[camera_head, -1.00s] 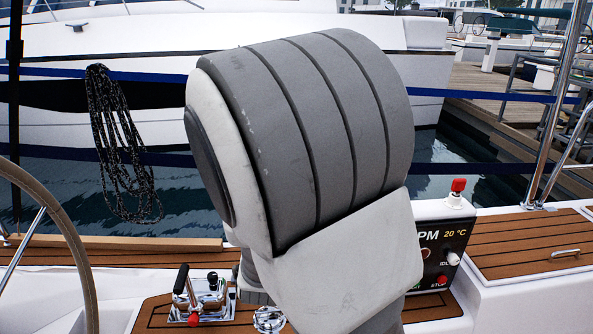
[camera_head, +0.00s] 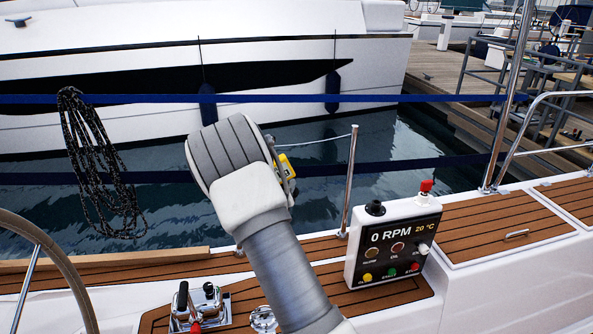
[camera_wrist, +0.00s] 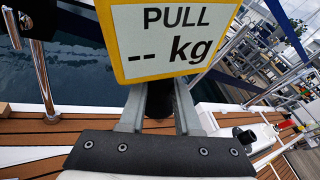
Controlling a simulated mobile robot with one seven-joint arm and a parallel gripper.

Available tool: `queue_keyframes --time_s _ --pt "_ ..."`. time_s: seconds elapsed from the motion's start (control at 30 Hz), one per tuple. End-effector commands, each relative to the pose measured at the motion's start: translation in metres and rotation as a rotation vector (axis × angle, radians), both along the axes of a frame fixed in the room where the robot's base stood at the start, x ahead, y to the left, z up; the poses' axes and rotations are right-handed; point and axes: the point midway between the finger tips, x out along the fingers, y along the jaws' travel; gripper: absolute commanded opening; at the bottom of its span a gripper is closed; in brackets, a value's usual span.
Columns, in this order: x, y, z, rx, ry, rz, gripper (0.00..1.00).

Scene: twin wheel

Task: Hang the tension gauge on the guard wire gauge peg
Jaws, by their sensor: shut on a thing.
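The tension gauge (camera_head: 287,166) is a yellow-edged device, seen edge-on beyond my wrist in the head view. In the wrist view the gauge (camera_wrist: 178,40) fills the upper middle, with a white face reading "PULL -- kg". My gripper (camera_wrist: 162,98) is shut on it; its two metal fingers run up behind the gauge's lower edge. The thin guard wire (camera_head: 322,139) runs from near the gauge to the top of a chrome stanchion (camera_head: 349,185). I cannot make out the gauge peg in either view. The gauge's top is cut off in the wrist view.
A control box reading "0 RPM" (camera_head: 393,245) stands right of my arm. A chrome lever unit (camera_head: 205,305) is left of it. A rope coil (camera_head: 95,165) hangs at the left from a blue line. Water and a white boat lie beyond the teak edge.

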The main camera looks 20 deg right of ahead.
Motion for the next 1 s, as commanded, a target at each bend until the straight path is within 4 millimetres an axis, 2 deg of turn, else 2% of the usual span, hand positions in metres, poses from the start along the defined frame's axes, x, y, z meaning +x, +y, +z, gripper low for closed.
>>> queue_keyframes --time_s 0.03,0.1,0.23,0.77,1.0 --pt "0.005 -0.013 0.004 -0.019 0.005 -0.013 0.0" --pt "0.01 -0.025 0.001 -0.037 0.012 -0.024 0.0" --pt "0.015 -0.038 -0.005 -0.057 0.02 -0.036 0.0" --pt "0.016 -0.042 -0.008 -0.062 0.02 -0.038 0.0" --pt "0.027 -0.045 -0.01 -0.063 0.02 -0.04 0.0"
